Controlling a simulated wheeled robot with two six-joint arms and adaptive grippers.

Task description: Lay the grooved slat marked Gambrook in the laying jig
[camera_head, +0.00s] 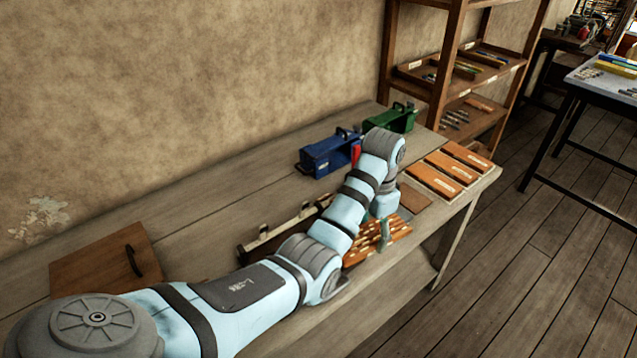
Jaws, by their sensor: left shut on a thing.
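My left gripper (384,230) points down at the front of the bench, beside and over an orange-brown piece with pale marks (400,230). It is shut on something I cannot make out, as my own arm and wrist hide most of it. Several orange-brown slats with pale labels (447,171) lie side by side at the bench's right end. Their lettering is too small to read, so I cannot tell which is Gambrook. A long dark holder with pale clips (290,228), perhaps the laying jig, lies behind my forearm and is partly hidden. My right gripper is not in view.
A blue metal box with a handle (326,155) and a green one (390,121) stand at the back of the bench. A brown board with a dark handle (105,262) lies at the left. A wooden shelf (440,90) stands beyond the bench. The back-left bench top is clear.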

